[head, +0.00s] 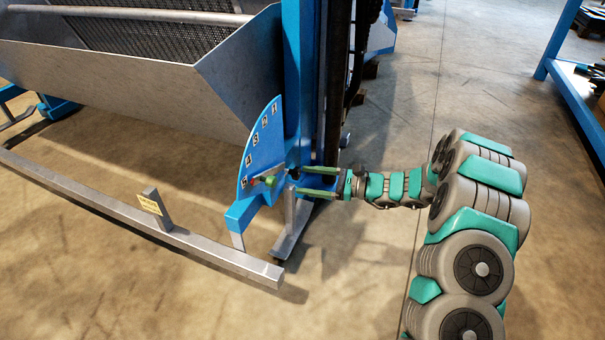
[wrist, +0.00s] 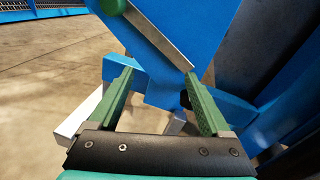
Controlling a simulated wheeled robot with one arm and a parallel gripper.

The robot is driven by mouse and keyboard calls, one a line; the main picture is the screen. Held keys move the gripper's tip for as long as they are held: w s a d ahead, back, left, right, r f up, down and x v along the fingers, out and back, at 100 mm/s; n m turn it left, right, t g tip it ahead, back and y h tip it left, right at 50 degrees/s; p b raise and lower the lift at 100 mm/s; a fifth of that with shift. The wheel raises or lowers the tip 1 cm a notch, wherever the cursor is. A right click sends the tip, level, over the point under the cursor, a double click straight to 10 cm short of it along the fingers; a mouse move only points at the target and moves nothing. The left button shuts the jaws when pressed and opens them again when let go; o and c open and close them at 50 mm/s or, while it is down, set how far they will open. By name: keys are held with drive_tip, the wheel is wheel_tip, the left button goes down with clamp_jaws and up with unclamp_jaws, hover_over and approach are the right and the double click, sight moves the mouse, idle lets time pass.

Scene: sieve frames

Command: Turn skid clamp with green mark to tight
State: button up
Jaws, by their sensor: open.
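A grey metal lever with a green knob (head: 269,181) lies against a blue quarter-round plate (head: 262,135) numbered along its curved edge; the knob is near the 5 end. I take this green-ended lever as the green-marked clamp, but no clear tight mark is readable. In the wrist view the green knob (wrist: 112,5) is cut by the top edge, and its flat bar (wrist: 160,38) slants down right across the blue plate. My gripper (head: 300,180) is open with its green fingers pointing left, to the right of the knob. Nothing is between the fingers (wrist: 157,72).
A grey metal hopper (head: 130,85) stands above left. A blue upright (head: 299,80) stands behind the plate. The floor at right front is clear.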

sight(299, 175)
drive_tip(key=w+d+f+m+t, duration=0.3)
drive_tip(key=w+d+f, duration=0.1)
drive_tip(key=w+f, duration=0.1)
drive_tip(key=shift+b+x, duration=0.5)
drive_tip(key=shift+x, duration=3.6)
drive_tip(key=shift+c, duration=0.4)
clamp_jaws()
